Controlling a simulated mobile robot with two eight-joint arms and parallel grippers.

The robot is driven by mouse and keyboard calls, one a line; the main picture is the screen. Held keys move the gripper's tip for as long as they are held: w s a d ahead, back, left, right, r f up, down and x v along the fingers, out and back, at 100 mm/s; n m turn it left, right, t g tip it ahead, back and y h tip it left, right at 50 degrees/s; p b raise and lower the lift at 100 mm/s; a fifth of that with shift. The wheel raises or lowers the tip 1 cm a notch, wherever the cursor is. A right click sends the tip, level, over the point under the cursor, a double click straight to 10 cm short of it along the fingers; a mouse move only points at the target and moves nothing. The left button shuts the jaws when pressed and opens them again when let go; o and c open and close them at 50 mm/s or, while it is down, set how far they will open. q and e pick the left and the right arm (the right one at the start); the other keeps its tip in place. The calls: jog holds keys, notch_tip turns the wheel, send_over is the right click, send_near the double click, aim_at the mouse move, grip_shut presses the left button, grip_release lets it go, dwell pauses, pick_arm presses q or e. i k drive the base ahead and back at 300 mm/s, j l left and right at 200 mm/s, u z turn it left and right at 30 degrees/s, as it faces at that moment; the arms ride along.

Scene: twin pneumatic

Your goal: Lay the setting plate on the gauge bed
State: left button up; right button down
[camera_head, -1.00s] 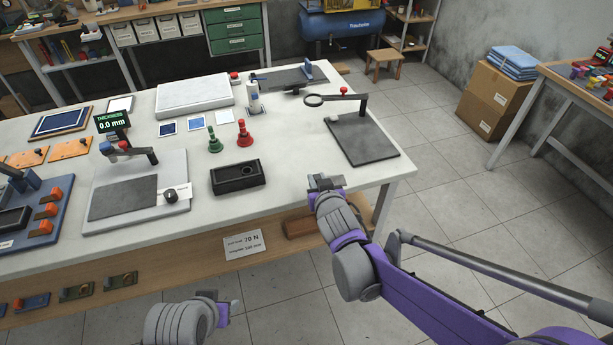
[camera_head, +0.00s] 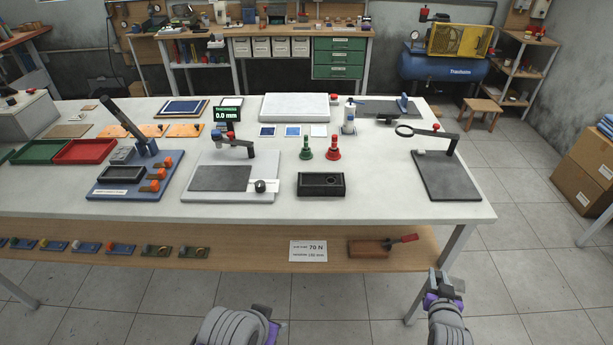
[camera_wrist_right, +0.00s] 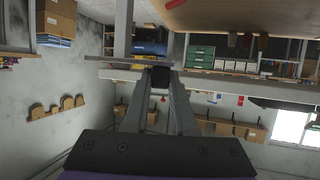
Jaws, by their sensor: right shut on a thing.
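The thickness gauge stands in the middle of the bench, its display (camera_head: 227,114) reading 0.0 mm. Its dark grey bed (camera_head: 220,178) is bare and lies on a white base under a blue and red gauge arm. My right gripper (camera_head: 446,283) is in front of the bench at the lower right, below the top. It is shut on a small dark thing (camera_wrist_right: 160,78), seen edge-on between the fingertips in the wrist view; I cannot tell for sure that it is the setting plate. My left gripper (camera_head: 268,322) is at the bottom edge, its jaws unclear.
A black box (camera_head: 321,185) and green (camera_head: 306,148) and red (camera_head: 333,147) stamp-shaped pieces stand right of the gauge. A magnifier stand (camera_head: 445,174) is at the right end. A lower shelf (camera_head: 230,247) runs under the bench top.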

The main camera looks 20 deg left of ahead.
aim_at(225, 176)
jog(key=k+u, duration=0.2)
jog(key=u, duration=0.15)
jog(key=k+j+u, duration=0.1)
jog(key=u, duration=0.25)
jog(key=l+u, duration=0.2)
jog(key=u, duration=0.2)
jog(key=l+u, duration=0.25)
jog(key=u, duration=0.2)
